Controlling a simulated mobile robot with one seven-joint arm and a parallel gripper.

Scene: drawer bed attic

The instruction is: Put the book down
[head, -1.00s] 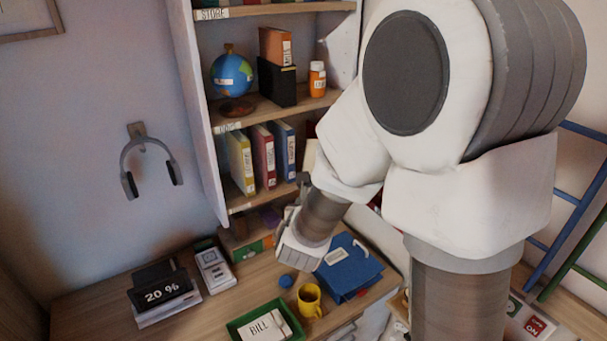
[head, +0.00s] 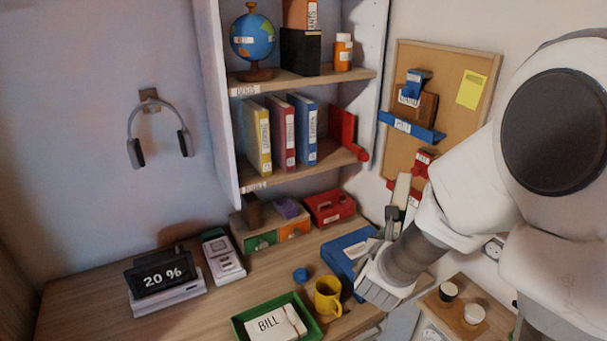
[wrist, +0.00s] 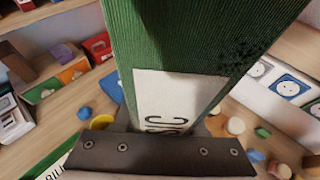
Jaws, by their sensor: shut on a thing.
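A green book (wrist: 190,40) with a white label fills the upper middle of the wrist view. My gripper (wrist: 160,150) is shut on it, with a dark bar across the lower part of that view. In the head view my gripper (head: 390,225) is in front of the corkboard wall, above the right part of the desk. The book is hard to make out there. Only part of the label's lettering shows. On the shelf, a yellow book (head: 256,138), a red book (head: 282,135) and a blue book (head: 304,130) stand upright beside a red bookend (head: 345,135).
The desk (head: 225,305) holds a yellow mug (head: 328,297), a green tray (head: 240,327), a blue binder (head: 343,250), a red box (head: 330,206) and a 20 % display (head: 162,277). A globe (head: 252,38) stands on the upper shelf. Free shelf room shows around the red bookend.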

